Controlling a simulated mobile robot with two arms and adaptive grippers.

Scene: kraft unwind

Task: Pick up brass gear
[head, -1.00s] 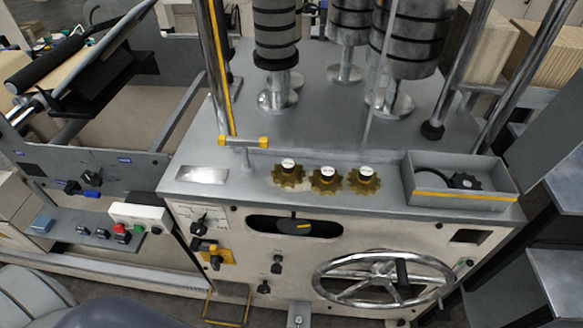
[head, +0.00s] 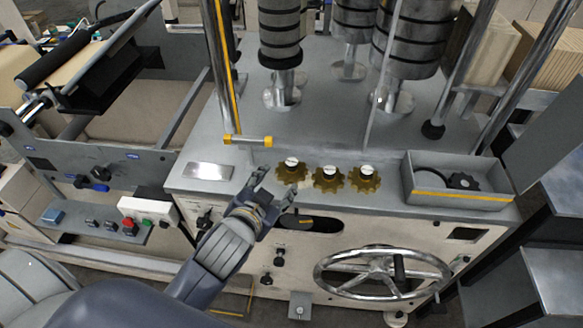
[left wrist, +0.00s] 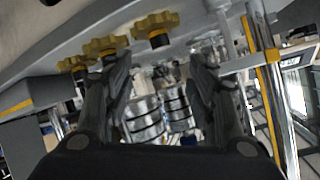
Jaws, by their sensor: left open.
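Three brass gears stand in a row near the front edge of the grey machine top: the left gear (head: 291,171), the middle gear (head: 328,179) and the right gear (head: 365,179). Each has a white cap on top. In the left wrist view, brass gears (left wrist: 154,24) show at the upper left. My left gripper (head: 276,181) is open, just in front and to the left of the left gear, with nothing seen between its fingers. Its open fingers also show in the left wrist view (left wrist: 160,75). My right gripper is not in view.
A grey tray with a yellow stripe (head: 456,196) holding dark round parts stands to the right. Chrome posts and dark banded rollers (head: 280,35) stand behind. A chrome handwheel (head: 383,275) is on the front.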

